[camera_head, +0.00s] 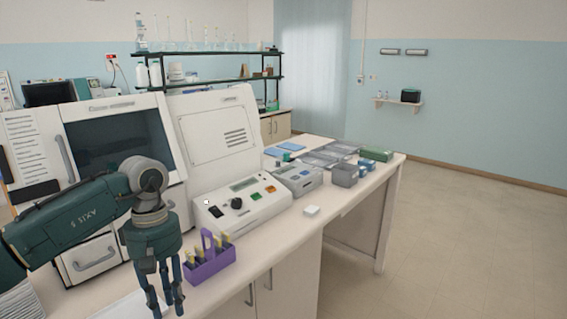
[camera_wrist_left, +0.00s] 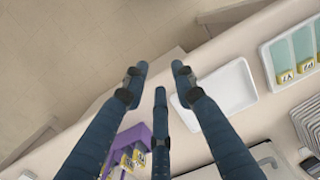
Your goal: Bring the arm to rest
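My left gripper (camera_head: 166,298) hangs fingers-down over the front part of the bench, just left of a purple rack in the head view. In the left wrist view its three dark fingers (camera_wrist_left: 160,85) are spread apart with nothing between them. My right gripper is in neither view. The purple rack (camera_head: 212,265) has a tall handle and holds several yellow-topped items. It shows in the left wrist view (camera_wrist_left: 131,140) too, partly hidden behind a finger. A white tray (camera_wrist_left: 228,88) lies flat on the bench beside the fingers.
A white control unit (camera_head: 242,206) with knobs and a grey device (camera_head: 297,179) stand behind the rack. A small white block (camera_head: 312,211) lies near the bench's front edge. Grey boxes (camera_head: 345,175) stand further right. A large white cabinet (camera_head: 120,130) rises behind my arm. Open floor lies right.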

